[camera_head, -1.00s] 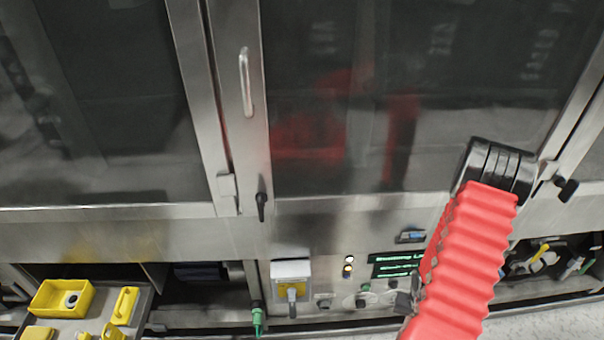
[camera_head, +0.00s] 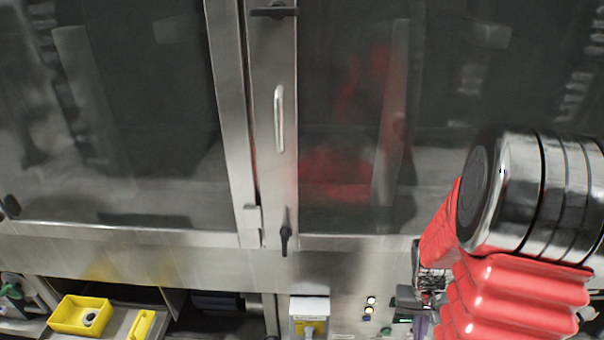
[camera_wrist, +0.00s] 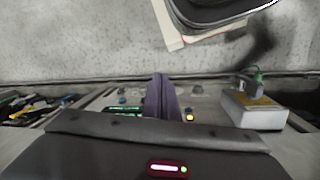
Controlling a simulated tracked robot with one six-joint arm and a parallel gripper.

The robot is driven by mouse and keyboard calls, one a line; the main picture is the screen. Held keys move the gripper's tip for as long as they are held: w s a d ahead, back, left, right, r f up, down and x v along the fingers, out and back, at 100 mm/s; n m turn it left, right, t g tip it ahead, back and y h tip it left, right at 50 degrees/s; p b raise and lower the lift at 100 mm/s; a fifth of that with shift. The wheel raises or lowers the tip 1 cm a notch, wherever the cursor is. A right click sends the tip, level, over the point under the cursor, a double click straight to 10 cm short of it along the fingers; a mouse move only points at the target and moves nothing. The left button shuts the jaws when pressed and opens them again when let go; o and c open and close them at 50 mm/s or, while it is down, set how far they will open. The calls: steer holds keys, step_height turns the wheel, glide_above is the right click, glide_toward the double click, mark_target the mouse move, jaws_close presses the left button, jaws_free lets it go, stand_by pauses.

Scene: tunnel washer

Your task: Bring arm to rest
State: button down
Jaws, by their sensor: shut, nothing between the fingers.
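My arm, with red bellows and a shiny metal joint, stands folded at the right of the head view. My gripper (camera_wrist: 158,80) shows in the wrist view as two purple-grey fingers lying together, with nothing between them. The fingers are over the control panel (camera_wrist: 198,106) and hide part of it. In the head view the gripper is mostly hidden by the arm.
The washer's glass doors (camera_head: 350,130) fill most of the head view, with a metal handle (camera_head: 279,118) between them. Below are a switch box (camera_head: 309,309) and a yellow bin (camera_head: 80,316) in an open drawer. The wrist view shows grey floor (camera_wrist: 80,40).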

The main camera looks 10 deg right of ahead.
steer(key=a+r+n+t, duration=0.5)
steer(key=a+r+t, duration=0.2)
steer(key=a+r, duration=1.6)
step_height(320, 180, up, 4)
steer(key=shift+s+a+n+y, duration=0.2)
steer(key=shift+s+n+y, duration=0.15)
steer(key=shift+n+y, duration=0.05)
stand_by(0.8)
